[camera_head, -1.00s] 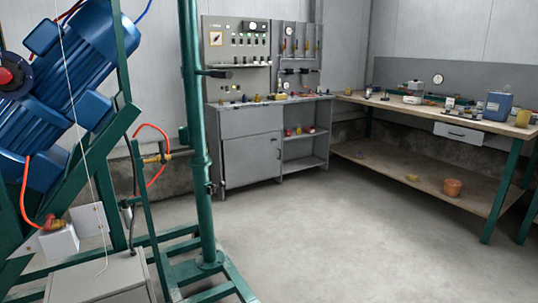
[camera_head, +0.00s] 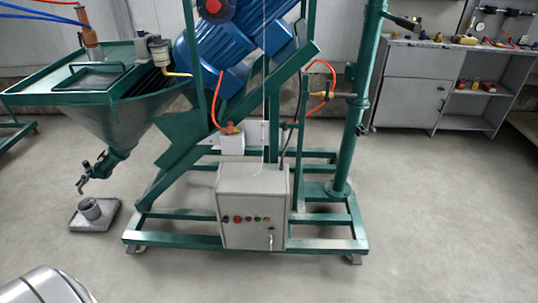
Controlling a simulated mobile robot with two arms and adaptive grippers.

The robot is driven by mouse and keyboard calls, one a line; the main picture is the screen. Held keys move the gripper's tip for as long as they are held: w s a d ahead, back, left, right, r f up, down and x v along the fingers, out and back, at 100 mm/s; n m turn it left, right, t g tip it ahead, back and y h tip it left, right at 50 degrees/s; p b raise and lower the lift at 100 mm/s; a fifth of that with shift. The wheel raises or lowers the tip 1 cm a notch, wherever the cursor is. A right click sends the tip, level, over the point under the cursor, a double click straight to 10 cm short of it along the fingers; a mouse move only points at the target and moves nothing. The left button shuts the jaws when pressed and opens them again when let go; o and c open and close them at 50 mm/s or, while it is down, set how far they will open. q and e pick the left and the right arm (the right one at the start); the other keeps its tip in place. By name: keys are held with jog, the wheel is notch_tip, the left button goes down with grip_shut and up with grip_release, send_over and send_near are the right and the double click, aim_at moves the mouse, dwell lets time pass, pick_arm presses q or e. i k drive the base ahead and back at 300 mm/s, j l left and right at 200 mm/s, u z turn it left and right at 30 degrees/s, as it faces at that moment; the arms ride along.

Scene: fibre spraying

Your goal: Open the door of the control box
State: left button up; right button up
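The control box (camera_head: 253,208) is a light grey box low on the green machine frame, in the lower middle of the head view. Its front door (camera_head: 254,234) faces me and looks shut. A row of small red, green and dark buttons (camera_head: 245,219) runs across the front. A small handle or lock (camera_head: 270,238) sits near the right edge of the front. Neither gripper shows a finger in this view. A silvery rounded part cut off at the bottom left corner cannot be told clearly.
The green frame (camera_head: 190,240) surrounds the box, with a blue motor (camera_head: 240,30) above and a green post (camera_head: 352,130) to its right. A hopper (camera_head: 118,110) hangs at left over a grey block (camera_head: 95,214). A grey cabinet (camera_head: 412,95) stands behind. The floor in front is clear.

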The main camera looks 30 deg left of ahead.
aim_at(252, 234)
jog(key=u, duration=1.1)
